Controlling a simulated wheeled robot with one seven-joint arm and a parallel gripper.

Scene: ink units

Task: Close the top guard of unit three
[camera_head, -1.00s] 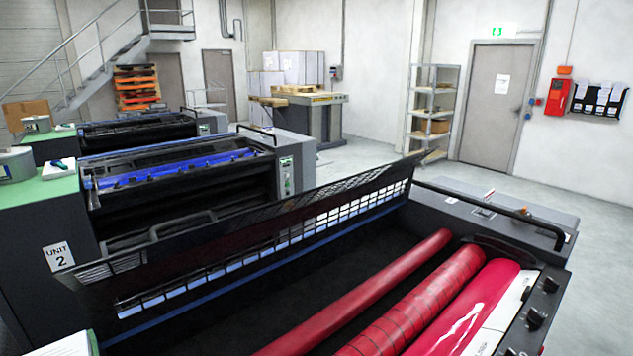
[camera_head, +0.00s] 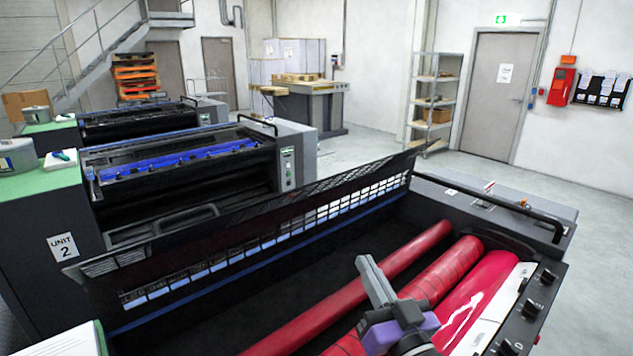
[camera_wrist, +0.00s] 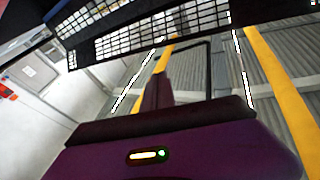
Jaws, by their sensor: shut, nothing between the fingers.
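The nearest ink unit stands open in the head view, with red rollers (camera_head: 410,288) showing inside. Its top guard (camera_head: 270,228), a dark panel with a slotted grille, stands raised along the far side of the opening. The guard's grille also shows at the top of the wrist view (camera_wrist: 150,38). My gripper (camera_head: 368,268) is at the lower middle of the head view, above the rollers, on the near side of the guard and apart from it. Its grey fingers are shut and empty. No number for this nearest unit is readable.
Unit 2 (camera_head: 62,246), marked by its label, stands behind the raised guard, with another unit beyond it. A control strip with black knobs (camera_head: 540,290) lies along the near right edge. A black rail (camera_head: 500,203) runs along the unit's right end. Open floor lies at the right.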

